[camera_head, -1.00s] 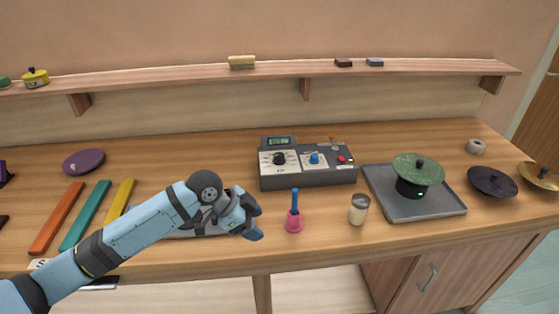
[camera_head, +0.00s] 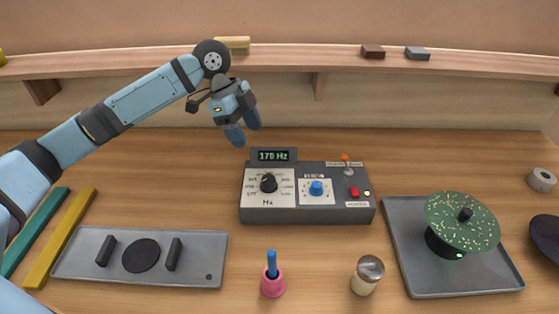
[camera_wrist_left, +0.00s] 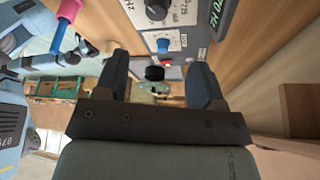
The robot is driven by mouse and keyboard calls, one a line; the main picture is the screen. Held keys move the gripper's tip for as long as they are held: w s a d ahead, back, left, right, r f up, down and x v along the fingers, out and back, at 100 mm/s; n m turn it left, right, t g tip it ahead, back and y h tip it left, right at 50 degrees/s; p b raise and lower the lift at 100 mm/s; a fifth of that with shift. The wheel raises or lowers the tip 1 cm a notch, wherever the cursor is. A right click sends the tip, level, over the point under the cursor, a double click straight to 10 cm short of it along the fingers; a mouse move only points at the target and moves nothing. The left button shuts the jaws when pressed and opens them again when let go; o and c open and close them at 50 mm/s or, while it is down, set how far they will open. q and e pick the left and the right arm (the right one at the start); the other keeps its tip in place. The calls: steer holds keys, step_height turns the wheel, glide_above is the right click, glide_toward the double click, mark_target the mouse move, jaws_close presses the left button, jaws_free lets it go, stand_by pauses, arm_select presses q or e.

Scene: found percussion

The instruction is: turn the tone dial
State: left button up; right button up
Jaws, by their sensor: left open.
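The grey tone box (camera_head: 330,214) stands at mid table, its display (camera_head: 274,155) reading about 170 Hz. A black dial (camera_head: 268,183) sits on a white Hz scale at its left. A smaller blue dial (camera_head: 317,188) sits to the right. I cannot read a label that says tone. In the left wrist view the black dial (camera_wrist_left: 157,9) and the blue dial (camera_wrist_left: 163,45) show past the fingers. My left gripper (camera_head: 243,130) is open, above and behind the box's left end, touching neither dial. It also shows in the left wrist view (camera_wrist_left: 160,68).
A toggle lever (camera_head: 347,165) and a red button (camera_head: 354,192) are on the box. A pink-based stick (camera_head: 272,284) and a shaker (camera_head: 367,276) stand in front. Grey trays (camera_head: 205,262) (camera_head: 399,222) lie on both sides. A shelf (camera_head: 480,63) runs behind.

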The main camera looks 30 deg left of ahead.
mark_target(268, 179)
arm_select(q)
steer(key=x, duration=1.3)
steer(key=shift+s+d+f, duration=0.15)
steer(key=shift+s+d, duration=0.05)
steer(key=shift+s, duration=0.1)
arm_select(e)
steer(key=shift+s+f, duration=0.25)
steer(key=shift+s, duration=0.3)
arm_select(q)
steer(key=c, duration=0.9)
arm_select(e)
steer(key=shift+f, duration=0.1)
